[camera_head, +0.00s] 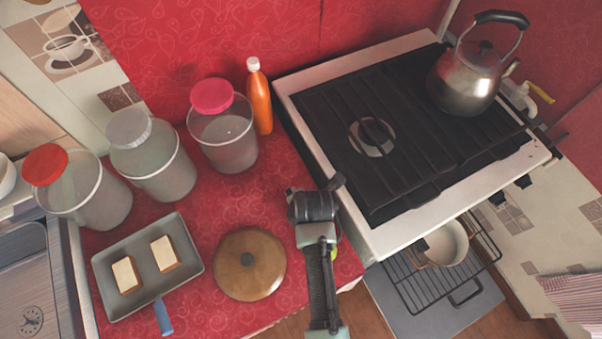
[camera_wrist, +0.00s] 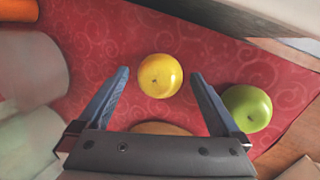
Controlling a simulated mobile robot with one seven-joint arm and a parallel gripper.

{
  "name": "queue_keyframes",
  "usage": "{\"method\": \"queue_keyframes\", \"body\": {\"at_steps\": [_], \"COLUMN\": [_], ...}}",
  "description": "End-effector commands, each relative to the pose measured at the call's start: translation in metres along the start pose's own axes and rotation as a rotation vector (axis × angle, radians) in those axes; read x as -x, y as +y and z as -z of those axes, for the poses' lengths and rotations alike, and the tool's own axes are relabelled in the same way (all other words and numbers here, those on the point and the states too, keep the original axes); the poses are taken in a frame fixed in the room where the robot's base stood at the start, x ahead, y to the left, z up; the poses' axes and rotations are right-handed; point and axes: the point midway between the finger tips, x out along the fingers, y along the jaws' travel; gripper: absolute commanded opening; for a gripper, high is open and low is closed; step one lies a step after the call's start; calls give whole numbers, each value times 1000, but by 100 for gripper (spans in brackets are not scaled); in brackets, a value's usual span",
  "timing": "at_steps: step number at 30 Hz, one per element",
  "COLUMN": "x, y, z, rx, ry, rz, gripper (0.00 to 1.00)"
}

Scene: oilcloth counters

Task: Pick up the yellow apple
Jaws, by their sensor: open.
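The yellow apple (camera_wrist: 160,76) rests on the red patterned counter, seen in the wrist view between and a little beyond my open fingertips. My gripper (camera_wrist: 158,78) is open and empty, with one finger to each side of the apple in the picture. I cannot tell the height of the fingers over it. In the head view my gripper (camera_head: 317,190) is over the counter beside the stove, and my arm hides the yellow apple there.
A green apple (camera_wrist: 247,108) lies close to the right finger. In the head view a round brown lid (camera_head: 250,264), a tray (camera_head: 190,238) with two bread slices, several lidded jars and an orange bottle (camera_head: 260,100) stand left of my arm. The stove (camera_head: 400,130) borders the right.

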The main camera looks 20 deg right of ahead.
Motion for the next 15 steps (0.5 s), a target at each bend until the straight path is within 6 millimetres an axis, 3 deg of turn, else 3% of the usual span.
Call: {"method": "queue_keyframes", "body": {"at_steps": [2,15], "x": [0,0], "y": [0,0], "z": [0,0], "rx": [0,0], "ry": [0,0], "rz": [0,0], "gripper": [93,14]}}
